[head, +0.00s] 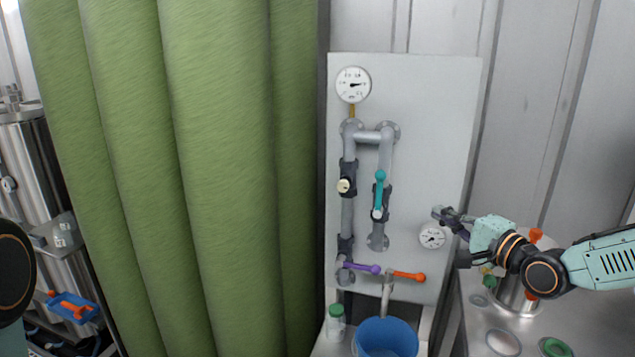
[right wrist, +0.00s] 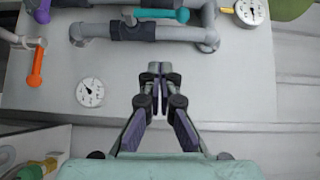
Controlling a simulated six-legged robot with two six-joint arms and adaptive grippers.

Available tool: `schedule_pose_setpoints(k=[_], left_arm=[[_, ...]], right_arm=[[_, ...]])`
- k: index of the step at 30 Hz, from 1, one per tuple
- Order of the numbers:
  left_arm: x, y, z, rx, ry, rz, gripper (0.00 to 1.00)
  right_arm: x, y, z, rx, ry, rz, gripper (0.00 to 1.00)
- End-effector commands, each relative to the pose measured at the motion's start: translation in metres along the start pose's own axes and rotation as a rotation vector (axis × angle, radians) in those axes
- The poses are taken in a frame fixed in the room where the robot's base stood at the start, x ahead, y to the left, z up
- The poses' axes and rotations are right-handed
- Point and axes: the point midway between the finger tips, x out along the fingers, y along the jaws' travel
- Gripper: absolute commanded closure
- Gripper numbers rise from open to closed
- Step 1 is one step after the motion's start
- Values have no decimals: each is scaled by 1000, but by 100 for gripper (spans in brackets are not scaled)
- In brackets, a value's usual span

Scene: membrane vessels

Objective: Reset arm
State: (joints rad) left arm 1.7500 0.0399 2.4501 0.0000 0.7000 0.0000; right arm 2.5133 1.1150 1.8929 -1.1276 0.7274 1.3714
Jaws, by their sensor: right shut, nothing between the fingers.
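My right gripper (head: 441,213) reaches in from the right in the head view, in front of the right edge of the grey pipe panel (head: 440,100). In the right wrist view its fingers (right wrist: 153,72) are together with nothing between them, apart from the pipes and handles. The panel carries a teal handle (head: 380,190) pointing up, a purple handle (head: 362,267) and an orange handle (head: 408,275), both roughly sideways. The teal handle (right wrist: 160,14) and orange handle (right wrist: 37,68) also show in the right wrist view. My left gripper is not in view.
A round gauge (head: 353,84) tops the panel, and a smaller gauge (head: 432,237) sits near my right gripper. A blue bucket (head: 386,338) and a green-lidded jar (head: 336,322) stand below. A metal table (head: 480,335) is under my right arm. A green curtain (head: 215,180) hangs at left.

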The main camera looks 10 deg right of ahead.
Motion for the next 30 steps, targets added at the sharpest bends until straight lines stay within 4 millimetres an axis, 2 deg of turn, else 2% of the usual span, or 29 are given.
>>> schedule_pose_setpoints(k=[8, 11, 13, 17, 20, 24, 26, 30], left_arm=[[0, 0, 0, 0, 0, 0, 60], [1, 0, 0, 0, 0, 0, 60], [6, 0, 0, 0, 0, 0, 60], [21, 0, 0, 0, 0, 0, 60], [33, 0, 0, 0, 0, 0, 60], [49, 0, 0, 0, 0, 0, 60], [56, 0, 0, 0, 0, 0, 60], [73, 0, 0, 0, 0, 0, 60]], right_arm=[[-2, 8, -2, -200, 39, 31, 100], [-2, 18, 11, -291, 47, 86, 100], [-3, 39, 28, -364, 28, 155, 100], [-14, 103, 72, -514, -55, 333, 100], [-33, 157, 105, -616, -141, 471, 100], [-71, 230, 147, -735, -281, 657, 100], [-92, 259, 163, -780, -345, 733, 100], [-149, 324, 198, -869, -506, 905, 100]])
